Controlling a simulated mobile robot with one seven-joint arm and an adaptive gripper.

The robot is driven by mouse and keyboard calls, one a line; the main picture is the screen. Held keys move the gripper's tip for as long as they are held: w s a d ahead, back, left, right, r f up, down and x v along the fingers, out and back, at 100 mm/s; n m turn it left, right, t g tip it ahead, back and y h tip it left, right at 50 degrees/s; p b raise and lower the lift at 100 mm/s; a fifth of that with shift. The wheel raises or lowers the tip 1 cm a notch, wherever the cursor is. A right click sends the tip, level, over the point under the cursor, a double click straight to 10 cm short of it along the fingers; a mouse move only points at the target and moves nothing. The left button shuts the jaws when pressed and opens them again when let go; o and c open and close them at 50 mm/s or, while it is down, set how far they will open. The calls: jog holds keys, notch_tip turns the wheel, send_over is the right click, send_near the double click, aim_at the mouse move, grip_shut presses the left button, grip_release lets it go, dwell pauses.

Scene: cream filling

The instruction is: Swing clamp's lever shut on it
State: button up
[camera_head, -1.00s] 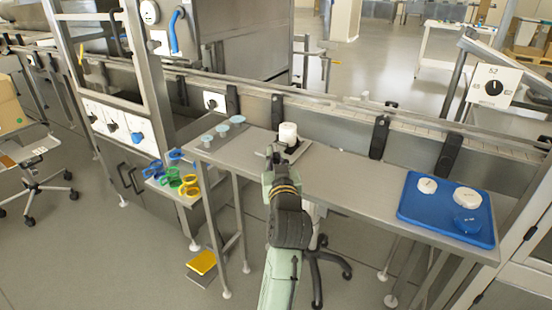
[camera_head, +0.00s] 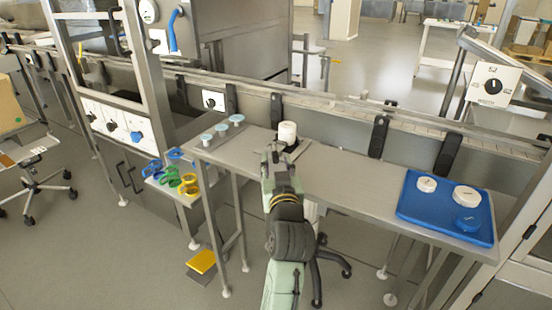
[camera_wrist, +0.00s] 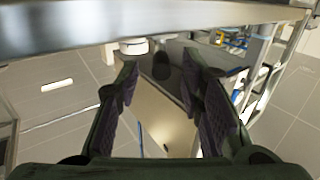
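A white jar (camera_head: 287,132) stands upright on the bench by the conveyor, on a dark base (camera_head: 295,149) that seems to be the clamp. My gripper (camera_head: 275,155) is just in front of it and hides much of the clamp, so the lever cannot be made out in the head view. In the wrist view my gripper (camera_wrist: 163,85) is open, its two dark fingers apart with nothing held. A dark rounded knob (camera_wrist: 161,66), perhaps the lever's end, shows beyond and between the fingertips. The jar (camera_wrist: 133,47) is behind it, to the left.
A blue tray (camera_head: 410,210) with white lids and a blue piece sits at the bench's right end. Pale blue discs (camera_head: 221,128) stand at the left end. Coloured rings (camera_head: 188,186) lie on a lower shelf. The bench between clamp and tray is clear.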

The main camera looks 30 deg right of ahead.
jog(key=v, duration=0.4)
jog(key=shift+s+a, duration=0.1)
jog(key=shift+s, duration=0.2)
jog(key=shift+w+a, duration=0.1)
